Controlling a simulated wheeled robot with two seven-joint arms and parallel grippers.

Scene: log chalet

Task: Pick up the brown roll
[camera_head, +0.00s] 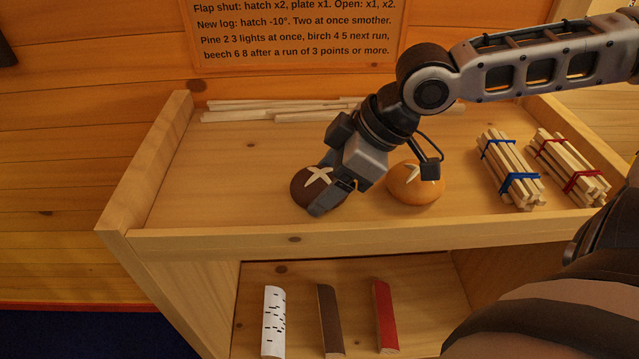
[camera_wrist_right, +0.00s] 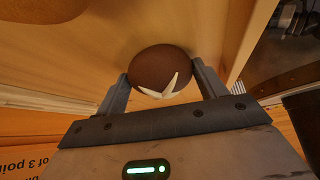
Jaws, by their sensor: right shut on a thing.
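The brown roll (camera_head: 306,188) is dark and round with a pale cross on top, and sits on the wooden shelf top near its front edge. My right gripper (camera_head: 333,197) comes down over it and is shut on it. In the right wrist view the brown roll (camera_wrist_right: 160,70) lies between the two fingers of my right gripper (camera_wrist_right: 164,82), one finger on each side. I cannot tell whether the roll is off the shelf surface. My left gripper is not in view.
A golden roll (camera_head: 415,186) with a pale cross is just right of my gripper. Bundled sticks with blue bands (camera_head: 510,170) and red bands (camera_head: 568,165) lie at right. Loose pale sticks (camera_head: 240,106) lie along the back. A raised front rim (camera_head: 330,238) edges the shelf. Coloured logs (camera_head: 329,320) lie below.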

